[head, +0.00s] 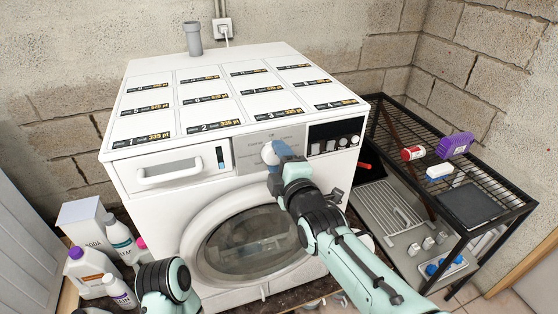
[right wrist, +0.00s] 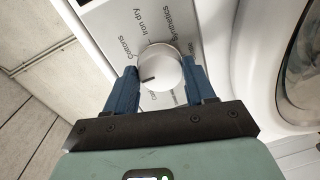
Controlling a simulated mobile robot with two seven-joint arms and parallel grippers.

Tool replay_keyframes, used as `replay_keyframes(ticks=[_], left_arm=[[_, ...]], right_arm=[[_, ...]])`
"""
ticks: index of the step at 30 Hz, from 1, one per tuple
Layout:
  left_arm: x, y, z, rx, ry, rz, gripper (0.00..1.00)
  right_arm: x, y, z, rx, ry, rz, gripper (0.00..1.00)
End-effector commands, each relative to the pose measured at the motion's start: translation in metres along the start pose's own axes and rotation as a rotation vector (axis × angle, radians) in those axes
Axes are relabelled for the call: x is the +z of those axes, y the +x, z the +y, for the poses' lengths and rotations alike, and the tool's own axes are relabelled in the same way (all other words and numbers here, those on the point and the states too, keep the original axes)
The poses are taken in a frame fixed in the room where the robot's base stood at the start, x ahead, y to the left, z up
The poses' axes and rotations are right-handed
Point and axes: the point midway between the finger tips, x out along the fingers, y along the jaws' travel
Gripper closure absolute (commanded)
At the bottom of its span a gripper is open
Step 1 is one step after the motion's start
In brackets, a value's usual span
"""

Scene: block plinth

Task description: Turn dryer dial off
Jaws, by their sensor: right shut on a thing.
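The white dryer (head: 150,185) stands against the block wall, with a round door below its panel. Its white dial (head: 268,154) sits in the middle of the front panel, partly hidden by my right gripper (head: 277,152). In the right wrist view the dial (right wrist: 160,72) shows a dark pointer mark toward its lower left, with labels around it such as "Cottons", "Iron dry" and "Synthetics". The blue fingers of my right gripper (right wrist: 159,85) are shut on the dial, one on each side. My left arm shows at the bottom left, but its gripper is not visible.
Detergent bottles (head: 92,268) and a white box (head: 84,222) stand left of the dryer. A black wire rack (head: 515,203) stands to the right, holding a purple container (head: 455,145) and a red-and-white can (head: 413,153). A grey pipe (head: 193,40) rises behind the dryer.

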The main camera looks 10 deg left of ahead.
Motion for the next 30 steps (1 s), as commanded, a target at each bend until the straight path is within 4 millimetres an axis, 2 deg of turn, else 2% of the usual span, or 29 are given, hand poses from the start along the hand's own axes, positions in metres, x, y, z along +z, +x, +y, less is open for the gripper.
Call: replay_keyframes(ticks=[7,8,9,10,22,30], left_arm=[[0.000,0.000,0.000,0.000,0.000,0.000,1.00],[0.000,0.000,0.000,0.000,0.000,0.000,1.00],[0.000,0.000,0.000,0.000,0.000,0.000,1.00],[0.000,0.000,0.000,0.000,0.000,0.000,1.00],[0.000,0.001,-0.001,0.000,0.000,0.000,1.00],[0.000,0.004,-0.002,-0.001,-0.001,-0.001,1.00]], right_arm=[[0.000,0.000,-0.001,-0.001,-0.006,0.000,0.76],[0.000,0.000,-0.001,-0.001,-0.006,0.000,0.39],[0.000,0.000,-0.001,-0.001,-0.006,0.000,0.26],[0.000,0.000,0.000,-0.001,-0.005,0.000,0.20],[0.000,-0.006,0.001,0.001,-0.001,0.000,0.20],[-0.003,-0.045,0.002,0.003,0.001,0.005,0.20]])
